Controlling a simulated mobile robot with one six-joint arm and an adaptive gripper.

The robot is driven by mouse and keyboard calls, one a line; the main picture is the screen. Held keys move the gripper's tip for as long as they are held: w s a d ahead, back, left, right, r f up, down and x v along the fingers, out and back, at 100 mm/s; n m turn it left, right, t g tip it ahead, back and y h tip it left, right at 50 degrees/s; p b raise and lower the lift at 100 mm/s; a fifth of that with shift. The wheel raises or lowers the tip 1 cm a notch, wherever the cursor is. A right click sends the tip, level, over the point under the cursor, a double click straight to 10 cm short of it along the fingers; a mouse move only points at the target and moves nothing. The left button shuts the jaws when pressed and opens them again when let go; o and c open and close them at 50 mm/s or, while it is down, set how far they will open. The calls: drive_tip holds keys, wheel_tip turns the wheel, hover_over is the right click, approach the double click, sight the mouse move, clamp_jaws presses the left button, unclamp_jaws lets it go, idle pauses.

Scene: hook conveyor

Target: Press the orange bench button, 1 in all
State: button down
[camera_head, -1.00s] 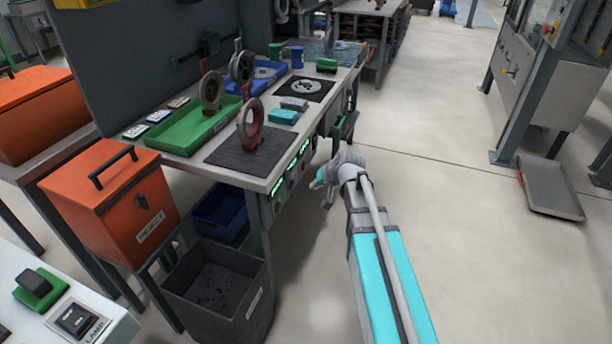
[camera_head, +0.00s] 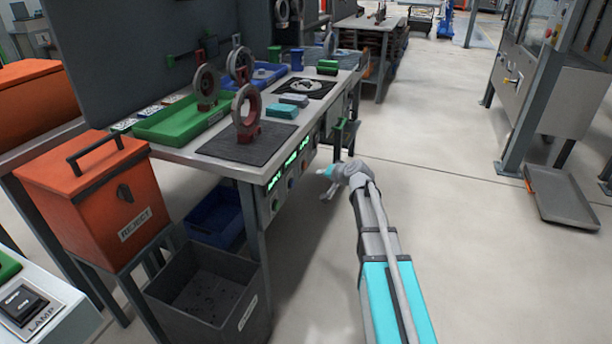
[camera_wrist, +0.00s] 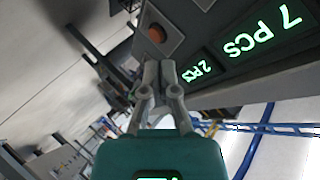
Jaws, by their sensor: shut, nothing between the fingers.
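The orange button (camera_wrist: 156,34) is a round cap on a dark square housing, near the upper middle of the wrist view. It sits on the bench's front panel beside a green-lit "2 PCS" display (camera_wrist: 197,72). My gripper (camera_wrist: 163,68) is shut and empty, its fingertips just below the button in that view; I cannot tell whether they touch the panel. In the head view my gripper (camera_head: 326,186) is in front of the bench's front edge, to the right of the row of displays and buttons (camera_head: 290,175). The button's colour is hard to make out there.
A larger "7 PCS" display (camera_wrist: 262,33) is beside the smaller one. The workbench (camera_head: 190,152) carries a green tray (camera_head: 180,125) and ring parts on stands. An orange reject box (camera_head: 100,190) and a dark bin (camera_head: 235,295) stand at left.

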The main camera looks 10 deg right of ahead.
drive_tip(key=w+d+f+m+t+h+b, duration=0.1)
drive_tip(key=w+d+f+m+t+b, duration=0.2)
drive_tip(key=w+d+f+b, duration=0.3)
drive_tip(key=shift+w+d+m+t+b, duration=0.4)
drive_tip(key=shift+w+b, duration=0.6)
drive_tip(key=shift+b, duration=0.8)
drive_tip(key=w+a, duration=0.4)
drive_tip(key=a, duration=0.3)
drive_tip(key=shift+w+a, duration=0.2)
drive_tip(key=shift+a, duration=0.05)
drive_tip(key=shift+w+a, duration=0.45)
drive_tip(key=shift+a, duration=0.3)
idle(1.9)
drive_tip(key=shift+s+d, duration=0.1)
idle(0.3)
drive_tip(key=shift+s+d, duration=0.35)
drive_tip(key=shift+d, duration=0.3)
drive_tip(key=shift+s+d, duration=0.1)
drive_tip(key=shift+d, duration=0.05)
drive_tip(key=shift+s+d, duration=0.4)
drive_tip(key=shift+d, duration=0.25)
drive_tip(key=shift+s+d, duration=0.4)
drive_tip(key=shift+d, duration=0.3)
drive_tip(key=shift+s+d, duration=0.4)
drive_tip(key=shift+d, duration=0.25)
